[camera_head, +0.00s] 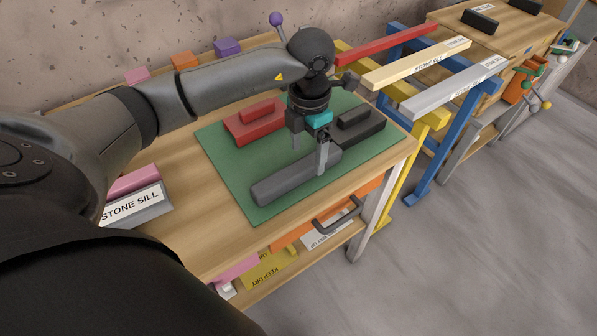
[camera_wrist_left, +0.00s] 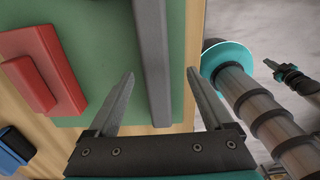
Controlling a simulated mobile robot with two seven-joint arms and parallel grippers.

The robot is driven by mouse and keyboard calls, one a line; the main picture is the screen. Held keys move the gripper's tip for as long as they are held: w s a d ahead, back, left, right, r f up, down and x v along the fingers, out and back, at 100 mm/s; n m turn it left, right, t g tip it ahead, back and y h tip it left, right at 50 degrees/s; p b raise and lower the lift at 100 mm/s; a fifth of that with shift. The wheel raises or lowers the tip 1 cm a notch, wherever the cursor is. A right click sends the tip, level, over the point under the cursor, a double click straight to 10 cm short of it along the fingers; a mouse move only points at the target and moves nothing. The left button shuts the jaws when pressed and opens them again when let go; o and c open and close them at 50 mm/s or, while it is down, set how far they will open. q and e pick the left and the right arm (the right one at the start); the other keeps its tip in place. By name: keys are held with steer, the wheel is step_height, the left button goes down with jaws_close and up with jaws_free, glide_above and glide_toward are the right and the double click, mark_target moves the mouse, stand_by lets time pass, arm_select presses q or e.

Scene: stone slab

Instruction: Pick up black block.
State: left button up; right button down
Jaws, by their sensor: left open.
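A black block (camera_head: 362,129) with a smaller black piece on top lies at the right part of the green mat (camera_head: 222,160). My left gripper (camera_head: 309,158) points down over the mat, just left of the black block, above a long grey bar (camera_head: 280,182). Its fingers are apart, and nothing is seen held between them. In the left wrist view the left gripper (camera_wrist_left: 160,85) is open, with the grey bar (camera_wrist_left: 153,50) running between its fingers in the picture. I cannot tell whether they touch it. The gripper hides part of the black block's left end.
A red block (camera_head: 258,124) lies behind the gripper on the mat; it also shows in the left wrist view (camera_wrist_left: 38,75). Pink, orange and purple blocks line the bench's back edge. A white-labelled sill (camera_head: 135,205) lies front left. Trestles with bars (camera_head: 455,88) stand at right.

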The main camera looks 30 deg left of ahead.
mark_target(305, 163)
arm_select(q)
steer(key=f, duration=0.3)
steer(key=f+b, duration=0.1)
steer(key=f, duration=0.1)
steer(key=shift+a, duration=0.35)
steer(key=shift+w, duration=0.1)
jaws_close()
